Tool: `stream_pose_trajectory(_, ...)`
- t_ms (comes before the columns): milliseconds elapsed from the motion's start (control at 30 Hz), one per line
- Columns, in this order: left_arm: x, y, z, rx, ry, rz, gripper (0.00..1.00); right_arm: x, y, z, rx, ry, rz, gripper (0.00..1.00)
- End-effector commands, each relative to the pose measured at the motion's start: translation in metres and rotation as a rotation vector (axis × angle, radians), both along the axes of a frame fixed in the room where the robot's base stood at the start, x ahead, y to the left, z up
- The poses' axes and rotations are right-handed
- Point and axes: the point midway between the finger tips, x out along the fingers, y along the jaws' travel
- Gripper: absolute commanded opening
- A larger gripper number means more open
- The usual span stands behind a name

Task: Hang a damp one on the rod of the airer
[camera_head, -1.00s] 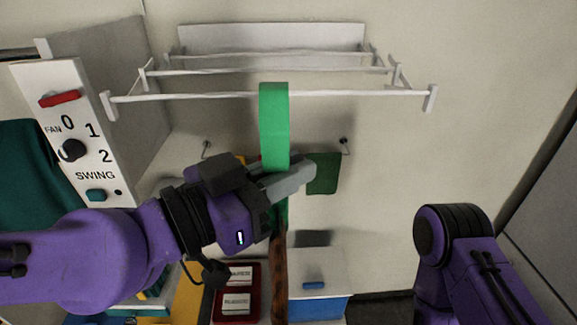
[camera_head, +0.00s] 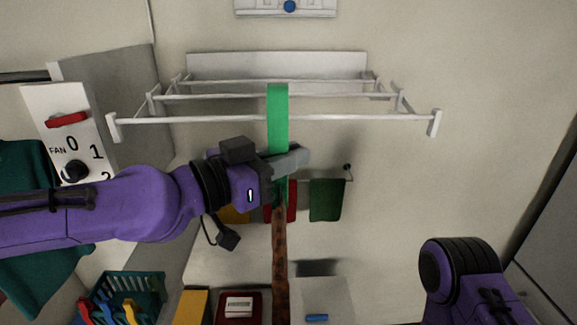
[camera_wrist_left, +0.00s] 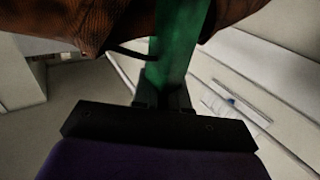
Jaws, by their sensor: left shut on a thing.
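The airer (camera_head: 190,120) is white, with several rods, on the wall at top centre of the head view. My left gripper (camera_head: 290,162) is shut on a green strip (camera_head: 278,135), just below the airer's front rod. The strip stands upright and crosses in front of that rod in the picture; I cannot tell whether it touches. A narrow brown patterned cloth (camera_head: 280,260) hangs below the strip. In the left wrist view, the green strip (camera_wrist_left: 178,50) is between the fingers and the brown cloth (camera_wrist_left: 75,25) spreads behind it. My right gripper is out of view.
A wall rail below holds a dark green cloth (camera_head: 326,200) and a red one (camera_head: 291,200). A fan panel (camera_head: 70,135) stands at left. A teal basket (camera_head: 150,285) with coloured pegs is below left. The wall right of the airer is clear.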

Motion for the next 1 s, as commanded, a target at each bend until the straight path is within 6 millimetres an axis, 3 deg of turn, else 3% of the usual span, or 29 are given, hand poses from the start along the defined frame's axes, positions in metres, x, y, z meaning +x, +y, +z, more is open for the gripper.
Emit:
stream_pose_trajectory(167,0.018,0.000,0.000,-0.003,0.002,0.001,0.00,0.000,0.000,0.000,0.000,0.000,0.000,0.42)
stream_pose_trajectory(233,0.016,0.000,-0.012,0.000,-0.001,0.000,0.00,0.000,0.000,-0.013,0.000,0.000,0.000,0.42)
stream_pose_trajectory(433,0.016,0.000,-0.026,-0.001,-0.001,0.000,0.00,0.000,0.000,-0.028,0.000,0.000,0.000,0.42)
stream_pose_trajectory(867,0.016,0.000,-0.029,-0.001,-0.001,0.000,0.00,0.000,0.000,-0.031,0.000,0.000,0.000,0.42)
stream_pose_trajectory(900,0.016,0.000,-0.029,-0.001,-0.001,0.000,0.16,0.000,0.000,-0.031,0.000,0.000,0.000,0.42)
stream_pose_trajectory(1000,0.016,0.000,-0.029,-0.001,-0.001,0.000,0.43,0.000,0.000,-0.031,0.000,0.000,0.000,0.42)
